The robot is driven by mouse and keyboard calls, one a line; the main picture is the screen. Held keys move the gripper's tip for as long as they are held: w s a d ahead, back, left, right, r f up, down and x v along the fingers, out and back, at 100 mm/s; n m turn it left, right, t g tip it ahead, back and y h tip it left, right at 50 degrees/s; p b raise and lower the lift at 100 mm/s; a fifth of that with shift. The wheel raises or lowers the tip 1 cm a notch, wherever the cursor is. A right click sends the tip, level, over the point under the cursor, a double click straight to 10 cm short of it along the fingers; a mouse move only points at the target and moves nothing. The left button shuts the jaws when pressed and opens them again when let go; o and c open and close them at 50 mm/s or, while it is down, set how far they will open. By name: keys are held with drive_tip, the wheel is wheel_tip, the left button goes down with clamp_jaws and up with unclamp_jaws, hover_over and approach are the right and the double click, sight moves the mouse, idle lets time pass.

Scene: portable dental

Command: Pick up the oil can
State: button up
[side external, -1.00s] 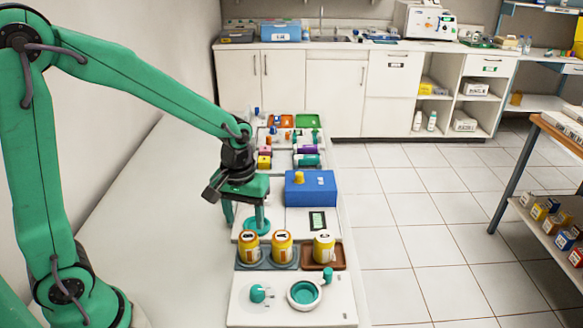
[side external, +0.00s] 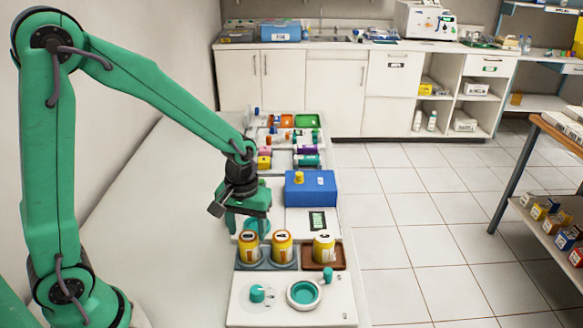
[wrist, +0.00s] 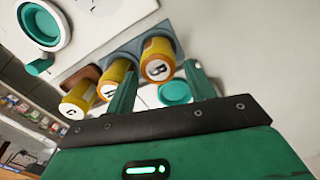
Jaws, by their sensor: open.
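Three yellow cans with lettered white tops stand in a row: can B (side external: 249,248), can A (side external: 282,248) and can C (side external: 324,249). I cannot tell by name which is the oil can. My gripper (side external: 248,227) is open, tilted down, just behind and above can B. In the wrist view, can B (wrist: 158,62) shows in the gap between my gripper's fingers (wrist: 161,72). Can A (wrist: 113,80) is just outside the left finger, and can C (wrist: 80,98) is farther left. I cannot tell whether any finger touches a can.
Cans B and A stand on a grey holder (side external: 266,267), can C on a brown tray (side external: 338,262). A panel with a teal knob (side external: 257,293) and a round teal-rimmed cup (side external: 304,293) lies in front. A blue box (side external: 311,190) stands behind. The bench's left side is bare.

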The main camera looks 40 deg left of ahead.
sight(249, 235)
drive_tip(key=shift+d+f, duration=0.1)
drive_tip(key=shift+f, duration=2.35)
drive_tip(key=c, duration=0.8)
drive_tip(key=shift+w+r, duration=0.1)
drive_tip(key=shift+r, duration=0.05)
drive_tip(key=shift+r, duration=0.75)
drive_tip(key=r, duration=0.3)
drive_tip(key=shift+s+d, duration=0.2)
drive_tip(key=shift+d, duration=0.15)
drive_tip(key=s+d+r, duration=0.2)
drive_tip(key=d, duration=0.1)
drive_tip(key=s+d+r, duration=0.2)
drive_tip(key=d, duration=0.1)
drive_tip(key=s+d+r, duration=0.2)
drive_tip(key=d, duration=0.1)
drive_tip(key=shift+s+r, duration=0.15)
drive_tip(key=shift+s, duration=0.05)
